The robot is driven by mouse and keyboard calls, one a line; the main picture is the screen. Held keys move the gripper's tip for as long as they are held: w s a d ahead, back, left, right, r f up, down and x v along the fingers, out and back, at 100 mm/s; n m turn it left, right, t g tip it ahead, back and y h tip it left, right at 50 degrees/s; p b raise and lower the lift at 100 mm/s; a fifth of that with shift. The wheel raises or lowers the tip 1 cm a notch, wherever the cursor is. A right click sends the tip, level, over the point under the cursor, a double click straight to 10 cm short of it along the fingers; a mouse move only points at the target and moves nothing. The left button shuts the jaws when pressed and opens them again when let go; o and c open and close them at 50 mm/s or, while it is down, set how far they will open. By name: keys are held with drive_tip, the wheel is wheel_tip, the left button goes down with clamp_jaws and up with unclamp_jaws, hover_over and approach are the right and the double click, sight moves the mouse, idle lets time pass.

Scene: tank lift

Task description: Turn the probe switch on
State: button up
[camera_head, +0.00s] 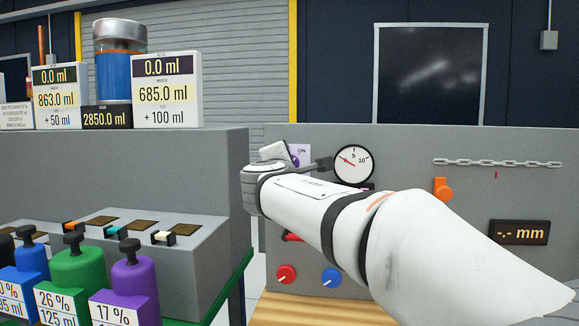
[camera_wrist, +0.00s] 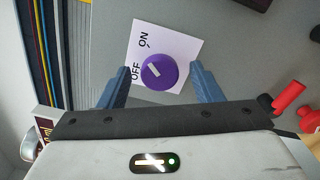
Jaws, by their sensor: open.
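A round purple knob (camera_wrist: 159,74) with a white mark sits on a white ON/OFF card (camera_wrist: 178,42) on the grey panel in the wrist view. Its mark points toward the OFF side. No word "probe" is legible on it. My gripper (camera_wrist: 161,68) is open, with one blue finger on each side of the knob. Gaps show between fingers and knob; depth is hard to tell. In the head view, the card (camera_head: 303,152) shows the word ON, and my gripper hides most of the knob.
A dial gauge (camera_head: 353,163) is close to the right of my gripper. An orange switch (camera_head: 442,189), a chain (camera_head: 497,163), a red knob (camera_head: 286,274) and a blue knob (camera_head: 331,278) are on the same panel. Bottles and a grey console stand at left.

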drive_tip(key=s+a, duration=0.1)
drive_tip(key=s, duration=0.6)
drive_tip(key=shift+s+a, duration=0.3)
drive_tip(key=s+d+f+m+g+h+p, duration=0.1)
drive_tip(key=s+d+f+m+g+p, duration=0.3)
drive_tip(key=d+p, duration=0.3)
drive_tip(key=s+d+f+m+g+h+p, duration=0.1)
drive_tip(key=s+d+f+m+g+p, duration=0.25)
drive_tip(key=d+m+g+p, duration=0.3)
drive_tip(key=s+f+m+g+y+p, duration=0.2)
drive_tip(key=s+m+p, duration=0.3)
drive_tip(key=s, duration=0.3)
drive_tip(key=s+d+f+m+g+y+p, duration=0.1)
drive_tip(key=s+f+m+g+y+p, duration=0.1)
drive_tip(key=s+p, duration=0.4)
drive_tip(key=s+f+m+y, duration=0.1)
drive_tip(key=s+m, duration=0.1)
drive_tip(key=s, duration=0.1)
drive_tip(key=shift+s+d+m, duration=0.15)
drive_tip(key=shift+d+m, duration=0.05)
drive_tip(key=shift+m, duration=0.15)
